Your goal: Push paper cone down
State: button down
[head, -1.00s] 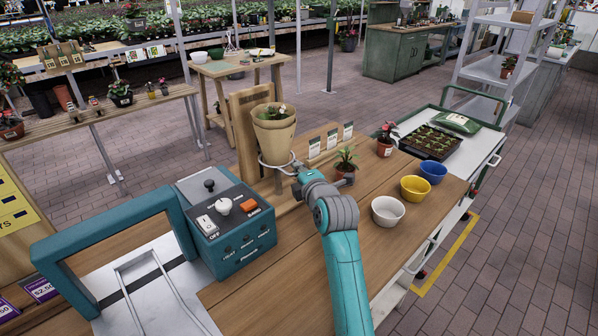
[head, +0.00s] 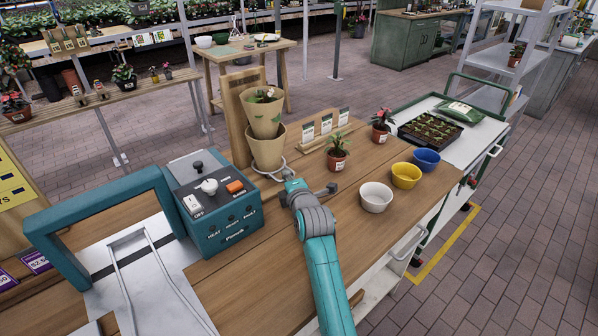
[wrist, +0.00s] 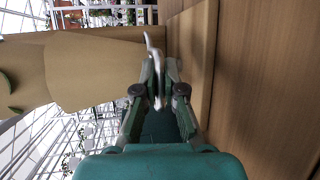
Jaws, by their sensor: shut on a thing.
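My gripper (head: 288,175) is just right of the cones, low over the bench. The far side of the ring is hidden.
A teal control box (head: 215,203) stands close on the left and a wooden upright (head: 236,120) behind the cones. A potted plant (head: 337,155) and the white bowl (head: 376,197) stand to the right. Bench between my arm and the box is clear.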

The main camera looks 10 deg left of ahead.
jog(key=shift+f, duration=0.1)
jog(key=c, duration=1.2)
grip_release()
jog(key=shift+c, duration=0.2)
jog(key=v, duration=1.2)
